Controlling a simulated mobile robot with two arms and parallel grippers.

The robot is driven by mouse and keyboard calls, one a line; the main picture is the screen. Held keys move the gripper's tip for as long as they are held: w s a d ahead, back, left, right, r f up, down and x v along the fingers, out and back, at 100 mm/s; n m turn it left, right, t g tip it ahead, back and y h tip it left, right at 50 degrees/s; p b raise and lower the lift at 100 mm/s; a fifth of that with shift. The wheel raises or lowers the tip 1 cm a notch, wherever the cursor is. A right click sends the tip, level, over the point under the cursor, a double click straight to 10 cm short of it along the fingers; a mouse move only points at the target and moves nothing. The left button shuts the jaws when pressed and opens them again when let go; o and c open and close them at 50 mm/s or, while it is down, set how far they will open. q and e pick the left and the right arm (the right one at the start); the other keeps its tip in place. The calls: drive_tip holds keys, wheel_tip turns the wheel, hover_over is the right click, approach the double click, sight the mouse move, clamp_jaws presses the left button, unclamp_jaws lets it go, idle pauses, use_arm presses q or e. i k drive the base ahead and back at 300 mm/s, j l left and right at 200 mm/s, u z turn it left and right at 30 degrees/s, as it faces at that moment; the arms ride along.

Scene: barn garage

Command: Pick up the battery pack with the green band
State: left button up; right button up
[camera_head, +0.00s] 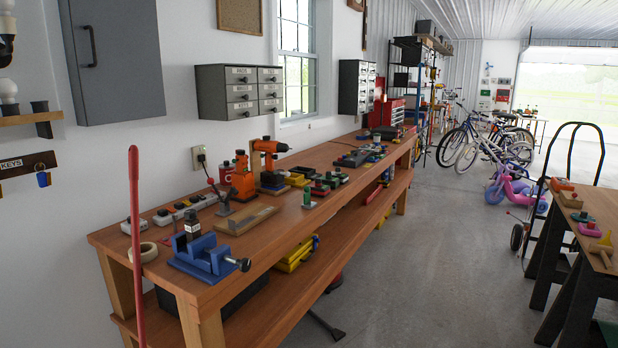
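A long wooden workbench (300,229) runs along the left wall. A small upright item with a green part (307,196) stands near its front edge, around the middle. Just behind it is a cluster of small dark packs with coloured parts; one looks red (320,188) and another looks green (334,180). They are too small to tell which is the battery pack with the green band. Neither of my grippers shows in this view.
A blue vise (204,257) sits at the near bench end, with a red pole (136,240) in front. An orange drill (268,150) stands mid-bench. A dark-legged table (599,236) is at right. The concrete floor (430,260) between is mostly clear; bicycles stand farther back.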

sight(333, 183)
drive_tip(key=i+l+z, duration=0.25)
drive_tip(key=i+l, duration=0.15)
drive_tip(key=i, duration=0.45)
drive_tip(key=i+l+z, duration=0.25)
drive_tip(key=i, duration=0.6)
drive_tip(key=i+z, duration=0.3)
drive_tip(key=i, duration=0.55)
drive_tip(key=i+l+u, duration=0.1)
drive_tip(key=i+u, duration=0.35)
drive_tip(key=i+l+u, duration=0.25)
drive_tip(key=i+u, duration=0.2)
drive_tip(key=i+l+u, duration=0.4)
